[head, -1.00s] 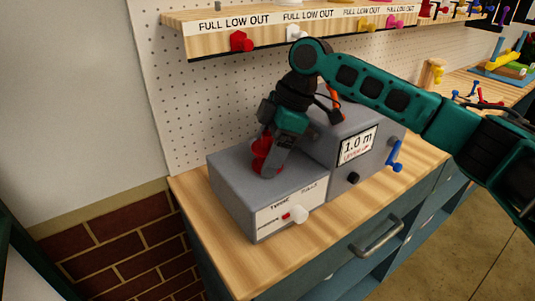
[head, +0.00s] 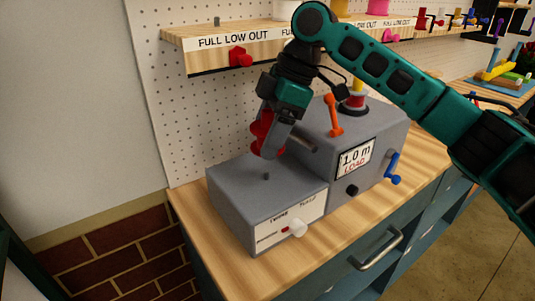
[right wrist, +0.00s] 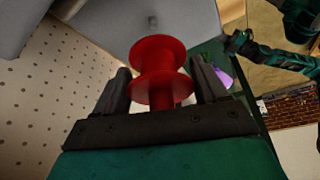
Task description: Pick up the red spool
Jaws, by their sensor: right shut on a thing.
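The red spool (head: 258,136) is between the fingers of my right gripper (head: 270,146), raised above the grey box (head: 240,190) at the left of the bench. In the right wrist view the red spool (right wrist: 158,73) sits between both dark fingers of the right gripper (right wrist: 165,90), which are shut on it. Its two round flanges show there. A short peg (head: 266,176) stands bare on top of the grey box, below the spool.
A taller grey machine (head: 385,135) with a "1.0 m LOAD" display, orange lever (head: 333,115) and blue crank (head: 393,168) stands right of the box. A labelled shelf (head: 215,42) runs along the pegboard behind. The wooden bench front edge is clear.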

